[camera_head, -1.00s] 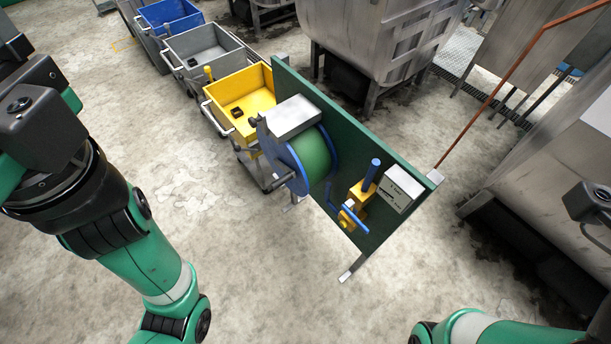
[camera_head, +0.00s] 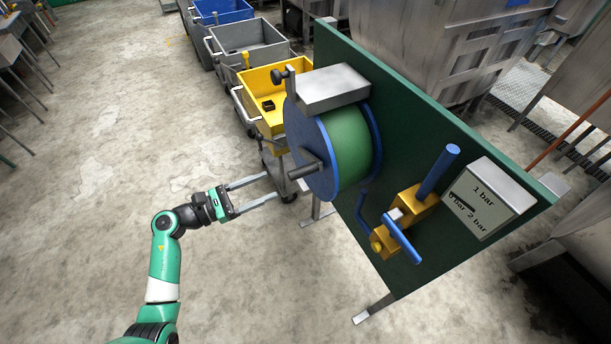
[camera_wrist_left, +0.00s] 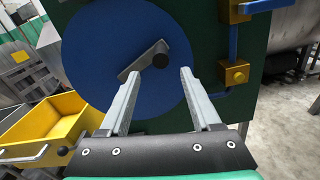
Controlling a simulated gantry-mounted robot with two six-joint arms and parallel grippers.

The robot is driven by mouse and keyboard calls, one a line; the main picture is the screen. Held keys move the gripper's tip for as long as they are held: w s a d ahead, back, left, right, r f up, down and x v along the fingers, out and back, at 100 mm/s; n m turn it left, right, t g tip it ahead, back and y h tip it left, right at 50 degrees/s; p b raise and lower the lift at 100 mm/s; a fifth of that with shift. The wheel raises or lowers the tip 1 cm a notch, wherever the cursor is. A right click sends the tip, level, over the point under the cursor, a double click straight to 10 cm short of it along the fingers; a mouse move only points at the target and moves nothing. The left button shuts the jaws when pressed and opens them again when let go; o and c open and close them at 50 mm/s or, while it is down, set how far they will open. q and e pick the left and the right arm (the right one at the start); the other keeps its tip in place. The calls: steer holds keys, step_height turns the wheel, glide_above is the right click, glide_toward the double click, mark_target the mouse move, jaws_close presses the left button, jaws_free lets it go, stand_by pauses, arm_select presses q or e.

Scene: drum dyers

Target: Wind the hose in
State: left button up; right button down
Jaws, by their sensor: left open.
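The hose reel, with a blue flange (camera_head: 306,145) and green wound hose (camera_head: 352,145), is mounted on a dark green board (camera_head: 400,105). A dark crank handle (camera_head: 305,171) sticks out from the flange. In the left wrist view, a grey crank arm (camera_wrist_left: 138,64) ends in a black knob (camera_wrist_left: 160,61) in front of the blue disc. My left gripper (camera_head: 272,186) is open and empty, left of the handle in the head view and pointing toward the reel. In the wrist view its fingertips (camera_wrist_left: 160,74) lie either side of the knob; contact cannot be told. My right gripper is not in view.
A yellow valve (camera_head: 408,205) with a blue lever (camera_head: 403,238) and a gauge box (camera_head: 487,200) reading 0 to 2 bar sit right of the reel. A yellow cart (camera_head: 275,90) stands behind the reel.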

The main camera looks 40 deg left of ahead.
mark_target(317, 165)
arm_select(q)
steer(key=b+x, duration=0.1)
steer(key=x, duration=1)
steer(key=shift+w+d, duration=0.1)
steer(key=shift+w, duration=0.15)
jaws_close()
stand_by(0.8)
